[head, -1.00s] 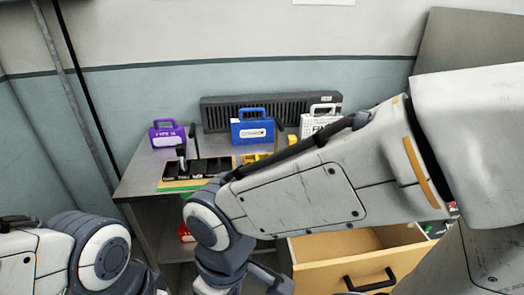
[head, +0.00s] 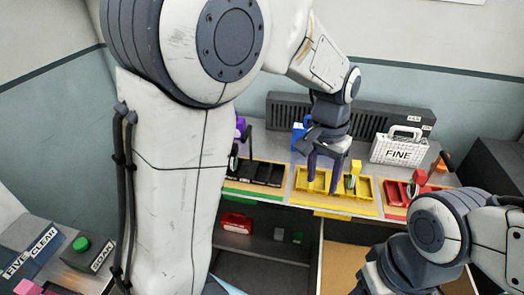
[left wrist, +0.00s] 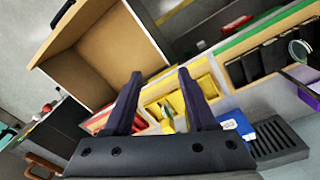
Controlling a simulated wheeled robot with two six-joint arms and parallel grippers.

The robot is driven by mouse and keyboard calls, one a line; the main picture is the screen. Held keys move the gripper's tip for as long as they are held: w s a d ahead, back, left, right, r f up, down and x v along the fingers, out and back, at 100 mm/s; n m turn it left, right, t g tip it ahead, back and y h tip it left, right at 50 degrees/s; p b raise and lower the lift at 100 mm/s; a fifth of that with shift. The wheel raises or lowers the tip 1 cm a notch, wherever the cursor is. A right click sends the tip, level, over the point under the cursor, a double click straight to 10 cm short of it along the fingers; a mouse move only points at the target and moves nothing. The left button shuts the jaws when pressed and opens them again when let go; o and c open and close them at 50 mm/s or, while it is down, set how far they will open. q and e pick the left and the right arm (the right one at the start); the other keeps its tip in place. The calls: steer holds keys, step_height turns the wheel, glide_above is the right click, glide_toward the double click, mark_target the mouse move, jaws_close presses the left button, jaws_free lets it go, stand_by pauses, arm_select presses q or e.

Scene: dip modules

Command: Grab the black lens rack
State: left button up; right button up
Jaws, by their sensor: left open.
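The black lens rack (head: 262,172) lies on the tabletop with black compartments and a green front edge. My left arm hides its left end in the head view. It also shows at the upper right of the left wrist view (left wrist: 268,58). My left gripper (head: 322,190) is open and empty, fingers pointing down, over the yellow rack (head: 365,206) to the right of the black rack. In the left wrist view my left gripper (left wrist: 160,74) has the yellow rack (left wrist: 198,92) beyond its fingers. My right arm shows at the lower right of the head view, its fingers out of sight.
A red rack (head: 398,192) lies right of the yellow one. A white FINE case (head: 398,150), a blue case (head: 298,136) and a dark slotted box (head: 370,113) stand behind. An open drawer (head: 345,268) juts out below. A red item (head: 236,222) sits on the lower shelf.

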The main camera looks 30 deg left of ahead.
arm_select(q)
steer(key=w+a+n+p, duration=0.2)
steer(key=w+a, duration=0.3)
steer(key=a, duration=0.4)
steer(key=w+a+n+p, duration=0.2)
steer(key=w+a, duration=0.3)
steer(key=a, duration=0.4)
steer(key=w+a+n+p, duration=0.1)
steer(key=w+a, duration=0.4)
steer(key=a, duration=0.5)
steer(key=shift+w+r+n+y+p, duration=0.2)
steer(key=shift+r+n+y+p, duration=0.15)
steer(key=shift+p, duration=0.25)
steer(key=f, duration=0.1)
steer(key=f+p, duration=0.1)
steer(key=f, duration=0.2)
steer(key=shift+a+f, duration=0.35)
steer(key=shift+a, duration=0.05)
steer(key=shift+f, duration=0.35)
step_height(320, 180, down, 6)
steer(key=p, duration=0.3)
steer(key=shift+s+d+r, duration=0.15)
steer(key=shift+r, duration=0.1)
jaws_close()
arm_select(e)
step_height(320, 180, up, 12)
